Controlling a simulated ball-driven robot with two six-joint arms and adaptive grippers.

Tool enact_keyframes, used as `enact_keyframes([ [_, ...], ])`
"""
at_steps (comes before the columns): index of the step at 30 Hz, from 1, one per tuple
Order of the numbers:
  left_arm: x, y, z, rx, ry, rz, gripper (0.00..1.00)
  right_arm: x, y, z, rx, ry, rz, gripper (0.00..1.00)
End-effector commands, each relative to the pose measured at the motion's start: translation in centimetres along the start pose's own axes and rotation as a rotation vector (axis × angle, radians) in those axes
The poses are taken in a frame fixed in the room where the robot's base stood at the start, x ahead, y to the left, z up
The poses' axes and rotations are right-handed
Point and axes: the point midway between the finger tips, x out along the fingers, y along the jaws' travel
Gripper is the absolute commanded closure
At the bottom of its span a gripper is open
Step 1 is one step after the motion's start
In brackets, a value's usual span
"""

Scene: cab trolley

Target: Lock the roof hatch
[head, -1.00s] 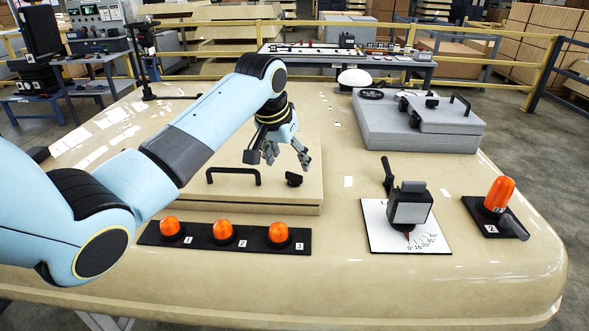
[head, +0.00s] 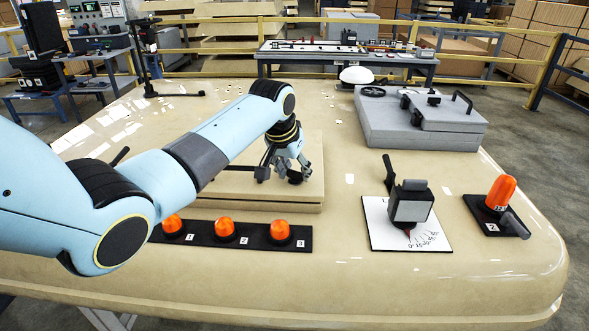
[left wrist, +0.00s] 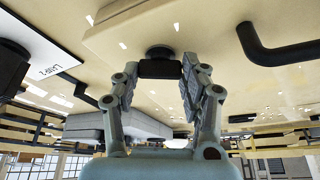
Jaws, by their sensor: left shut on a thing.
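The beige roof hatch (head: 268,195) is a raised square panel on the roof, lying flat. A black turn knob (head: 295,178) sits near its right side. A black bar handle on the hatch is mostly hidden by my arm in the head view and shows at the upper right of the left wrist view (left wrist: 285,50). My left gripper (head: 293,172) is down at the knob. In the left wrist view its fingers (left wrist: 165,80) stand on either side of the knob's black grip (left wrist: 158,68), shut on it. My right gripper is out of view.
A strip of several orange lamps (head: 225,232) lies in front of the hatch. A lever with a white scale plate (head: 440,239) and another orange lamp (head: 501,192) stand to the right. A grey hatch block (head: 425,133) sits behind right. The roof between them is clear.

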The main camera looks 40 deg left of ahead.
Motion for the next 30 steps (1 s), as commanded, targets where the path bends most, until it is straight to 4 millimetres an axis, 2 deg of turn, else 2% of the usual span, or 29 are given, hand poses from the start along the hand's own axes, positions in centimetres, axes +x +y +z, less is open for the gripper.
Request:
enact_keyframes([
  [1,0.0,0.0,0.0,0.000,0.000,0.000,0.80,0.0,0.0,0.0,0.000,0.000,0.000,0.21],
  [3,0.0,0.0,0.0,0.000,0.000,0.000,0.89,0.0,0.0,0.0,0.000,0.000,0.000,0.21],
  [14,-0.1,-0.1,0.0,0.057,-0.002,0.024,0.89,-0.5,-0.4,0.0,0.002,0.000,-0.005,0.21],
  [24,-0.1,-0.2,-0.1,0.290,-0.002,0.121,0.89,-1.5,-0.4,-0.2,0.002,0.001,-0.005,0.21],
  [30,0.1,-0.3,-0.1,0.466,0.000,0.194,0.89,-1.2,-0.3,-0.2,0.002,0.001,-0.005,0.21],
])
